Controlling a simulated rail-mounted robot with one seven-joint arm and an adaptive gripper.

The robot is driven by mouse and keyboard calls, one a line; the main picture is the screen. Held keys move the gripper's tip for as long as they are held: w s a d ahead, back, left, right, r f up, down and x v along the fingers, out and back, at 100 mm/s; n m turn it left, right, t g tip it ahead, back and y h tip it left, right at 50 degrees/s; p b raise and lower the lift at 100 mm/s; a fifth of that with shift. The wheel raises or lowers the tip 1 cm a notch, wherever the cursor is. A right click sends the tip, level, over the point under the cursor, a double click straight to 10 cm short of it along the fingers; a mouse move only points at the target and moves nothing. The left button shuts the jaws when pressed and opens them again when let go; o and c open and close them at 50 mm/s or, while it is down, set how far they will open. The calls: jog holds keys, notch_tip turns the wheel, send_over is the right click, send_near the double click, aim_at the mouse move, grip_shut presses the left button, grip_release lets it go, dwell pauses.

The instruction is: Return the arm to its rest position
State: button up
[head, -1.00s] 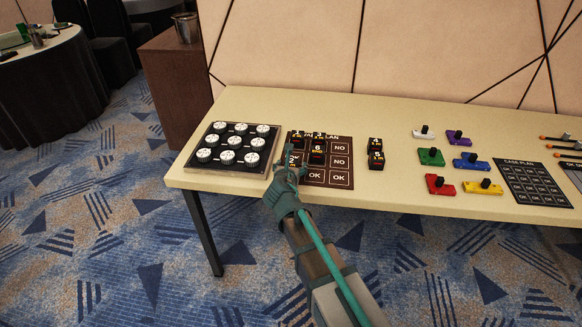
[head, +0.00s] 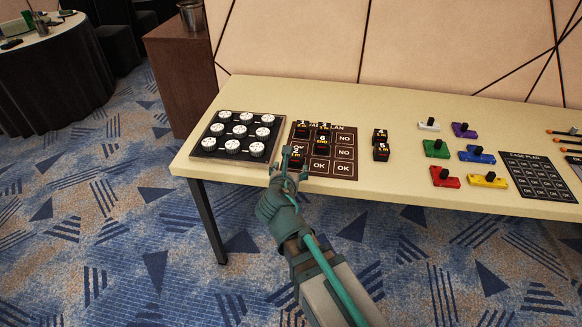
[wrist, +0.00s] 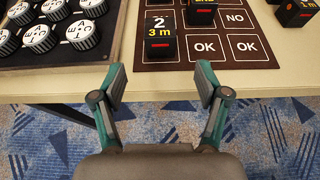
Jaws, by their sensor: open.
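My gripper (head: 290,168) is open and empty in the head view, in front of the table's front edge near the dark plan board (head: 342,168). In the wrist view my gripper (wrist: 159,88) shows two spread fingers with only table edge and carpet between them. A black block marked 2 and 3 m (wrist: 164,36) stands on the board just beyond the fingers, apart from them. It also shows in the head view (head: 296,158), partly behind the gripper.
A tray of white-topped round knobs (head: 208,151) lies left of the board. Carpet before the table (head: 410,265) is clear.

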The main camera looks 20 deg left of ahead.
dwell(0.4)
jog(key=s+d+f+m+g+h+p, duration=0.15)
jog(key=s+d+f+m+g, duration=0.25)
jog(key=d+f+m, duration=0.4)
jog(key=s+d+f+m+g+h, duration=0.25)
jog(key=d+f+m, duration=0.35)
jog(key=f+m, duration=0.35)
jog(key=s+d+f+m+g+h+p, duration=0.1)
jog(key=s+d+f+m+g, duration=0.3)
jog(key=d+f+m, duration=0.45)
jog(key=s+d+f+m+g+p, duration=0.1)
jog(key=s+d+f+m+g, duration=0.2)
jog(key=s+d, duration=0.3)
jog(key=s+d+f+m+g+y+p, duration=0.1)
jog(key=s+d+f+m, duration=0.4)
jog(key=s, duration=0.6)
jog(key=s+d+f+m+g+y+p, duration=0.1)
jog(key=s+d+f+m+g+p, duration=0.2)
jog(key=s+d, duration=0.4)
notch_tip(320, 180, down, 2)
jog(key=s+m+g, duration=0.1)
jog(key=s+g, duration=0.1)
jog(key=shift+s+g, duration=0.3)
jog(key=shift+g, duration=0.05)
